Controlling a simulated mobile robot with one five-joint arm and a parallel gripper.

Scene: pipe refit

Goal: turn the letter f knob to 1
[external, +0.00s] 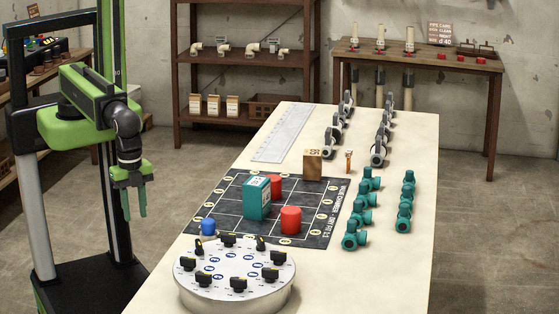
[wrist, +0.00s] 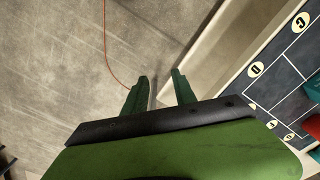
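A round white-topped panel (external: 232,272) with several black knobs stands at the near end of the pale table. The knobs sit in a ring, some with yellow marks, such as one at the right (external: 271,274). The letters beside the knobs are too small to read, so I cannot tell which is f or where it points. My gripper (external: 135,212) hangs to the left of the table, pointing down, apart from the panel. In the wrist view its two green fingers (wrist: 157,82) are spread with nothing between them. The panel is not in the wrist view.
A dark grid mat (external: 230,183) holds a teal box (external: 257,198), red cylinders (external: 291,220) and a blue piece (external: 208,226) just behind the panel. Teal fittings (external: 356,235) line the table's right side. A red wire (wrist: 106,45) crosses the floor in the wrist view.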

